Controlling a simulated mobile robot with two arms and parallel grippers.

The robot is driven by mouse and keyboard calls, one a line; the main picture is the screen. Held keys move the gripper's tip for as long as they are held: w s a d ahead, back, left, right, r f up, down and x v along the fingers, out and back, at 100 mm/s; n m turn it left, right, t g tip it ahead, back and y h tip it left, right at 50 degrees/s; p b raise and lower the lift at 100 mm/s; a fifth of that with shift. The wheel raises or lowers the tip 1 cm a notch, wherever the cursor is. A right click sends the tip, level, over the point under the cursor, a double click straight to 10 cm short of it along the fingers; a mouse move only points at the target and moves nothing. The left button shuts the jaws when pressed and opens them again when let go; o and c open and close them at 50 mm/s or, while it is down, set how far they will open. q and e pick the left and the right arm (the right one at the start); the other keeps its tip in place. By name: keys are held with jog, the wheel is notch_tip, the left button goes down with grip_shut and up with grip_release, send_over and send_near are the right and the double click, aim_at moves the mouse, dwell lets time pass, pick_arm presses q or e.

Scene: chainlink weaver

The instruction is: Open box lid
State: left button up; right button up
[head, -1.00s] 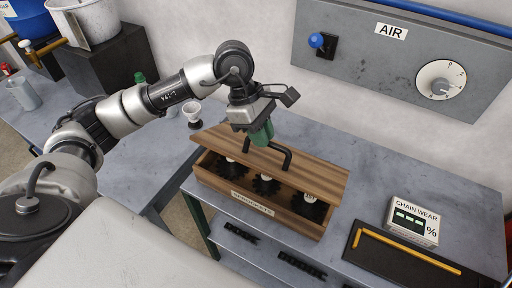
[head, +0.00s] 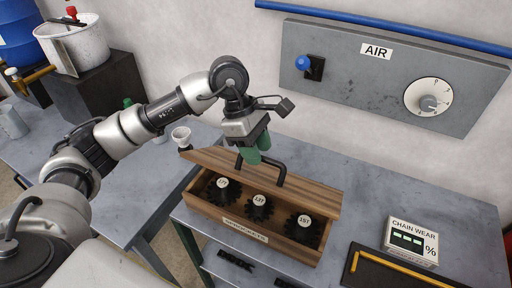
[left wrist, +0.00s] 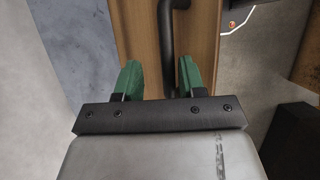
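The wooden box (head: 292,249) sits on the grey bench with its front label facing me. Its wooden lid (head: 318,196) is tilted up at the back, and several dark toothed sprockets with white number caps show inside. The black lid handle (head: 281,173) stands on the lid. My left gripper (head: 258,152) is at the handle from behind and above, its green fingers apart. In the left wrist view the fingers (left wrist: 160,80) are spread over the lid (left wrist: 137,30), with the handle (left wrist: 167,45) between them, nearer the right finger. My right gripper is not in view.
A chain wear gauge (head: 411,240) and a black tray with a yellow bar (head: 400,270) lie to the right. The wall panel marked AIR (head: 400,75) is behind. The bench between box and gauge is clear.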

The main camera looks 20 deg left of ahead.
pick_arm(q)
jog(key=shift+w, duration=0.15)
jog(key=shift+s+r, duration=0.25)
jog(key=shift+r, duration=0.1)
jog(key=b+v, duration=0.3)
jog(key=v, duration=0.7)
jog(key=shift+w, duration=0.15)
jog(key=shift+a, duration=0.1)
